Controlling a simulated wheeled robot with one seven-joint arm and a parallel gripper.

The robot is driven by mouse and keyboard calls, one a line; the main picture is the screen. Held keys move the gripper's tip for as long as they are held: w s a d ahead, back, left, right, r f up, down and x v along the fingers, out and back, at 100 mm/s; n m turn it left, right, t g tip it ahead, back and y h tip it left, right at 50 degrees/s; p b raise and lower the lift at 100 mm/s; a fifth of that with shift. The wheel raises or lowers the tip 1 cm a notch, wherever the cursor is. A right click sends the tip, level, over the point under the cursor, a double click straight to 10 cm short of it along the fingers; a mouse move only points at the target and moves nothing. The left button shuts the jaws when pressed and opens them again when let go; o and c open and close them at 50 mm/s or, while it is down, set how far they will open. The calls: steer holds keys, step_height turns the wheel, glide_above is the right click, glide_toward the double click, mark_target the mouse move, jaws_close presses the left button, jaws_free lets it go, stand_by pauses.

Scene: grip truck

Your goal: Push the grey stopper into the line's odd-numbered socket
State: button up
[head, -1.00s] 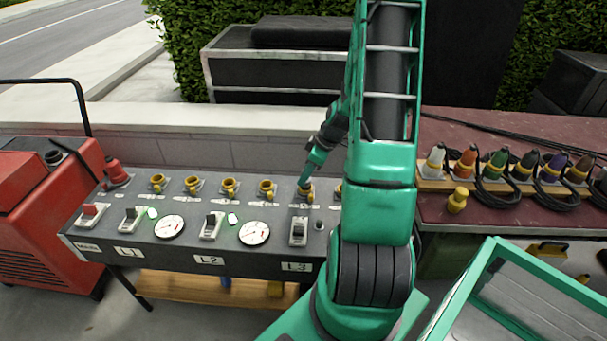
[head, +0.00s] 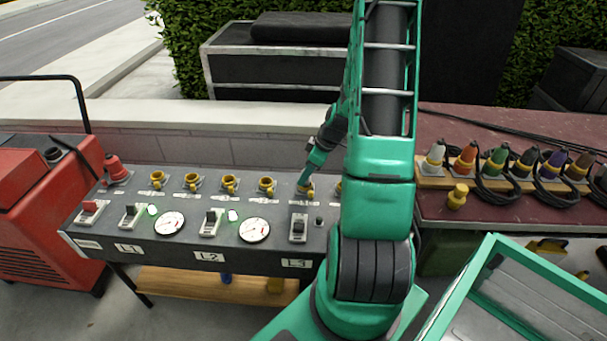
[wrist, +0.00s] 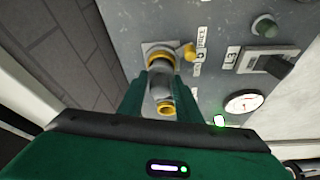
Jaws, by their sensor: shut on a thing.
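A row of yellow-ringed sockets (head: 229,182) runs along the back of the grey panel (head: 180,242). My gripper (head: 304,187) points down at the socket behind the L3 switch. Another yellow socket (wrist: 166,108) shows below, between the fingers. The small number labels by the sockets are not readable.
Rocker switches and round gauges (head: 254,230) cover the panel front. My arm hides the panel's right end.

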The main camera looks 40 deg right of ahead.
mark_target(303, 170)
steer(key=shift+f, duration=0.45)
steer(key=o, duration=1.1)
steer(key=o, duration=0.3)
steer(key=shift+r, duration=2.5)
